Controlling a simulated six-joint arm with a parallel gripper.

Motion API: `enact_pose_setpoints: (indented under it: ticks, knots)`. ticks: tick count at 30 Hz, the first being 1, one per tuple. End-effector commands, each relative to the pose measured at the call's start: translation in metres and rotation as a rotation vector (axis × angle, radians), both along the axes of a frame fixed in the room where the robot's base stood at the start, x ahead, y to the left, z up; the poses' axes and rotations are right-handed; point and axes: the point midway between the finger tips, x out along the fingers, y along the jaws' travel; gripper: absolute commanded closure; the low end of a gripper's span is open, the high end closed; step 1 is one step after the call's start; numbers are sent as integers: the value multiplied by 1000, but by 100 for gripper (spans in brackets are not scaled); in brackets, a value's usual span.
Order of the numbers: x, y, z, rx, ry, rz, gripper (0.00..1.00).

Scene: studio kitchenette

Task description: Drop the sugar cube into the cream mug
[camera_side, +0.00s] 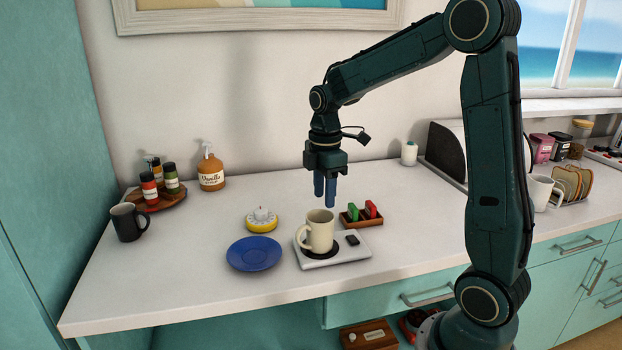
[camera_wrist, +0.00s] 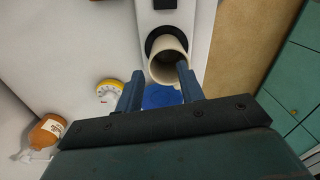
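The cream mug (camera_side: 319,232) stands upright on the black disc of a white scale-like pad (camera_side: 345,254). It also shows in the wrist view (camera_wrist: 155,73), partly behind a finger, with its mouth in sight and a shadowed inside. My gripper (camera_side: 325,202) points down above the mug, clear of its rim. Whether one lies in the mug, I cannot tell.
A blue saucer (camera_side: 254,253) lies left of the pad. A yellow and white dial-like timer (camera_side: 262,220) sits behind it. A small wooden tray (camera_side: 361,220) with red and green items stands close behind right. A dark mug (camera_side: 127,222) and spice jars are far left. The front left counter is clear.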

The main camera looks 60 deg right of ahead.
Motion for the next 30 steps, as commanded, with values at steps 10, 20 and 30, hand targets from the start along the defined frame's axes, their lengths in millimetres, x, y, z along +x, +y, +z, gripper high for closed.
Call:
enact_pose_setpoints:
  ticks: [10,20,30]
  knots:
    - [0,0,58,-1,-4,0,62]
    - [0,0,103,-1,-1,0,62]
    - [0,0,115,0,0,0,62]
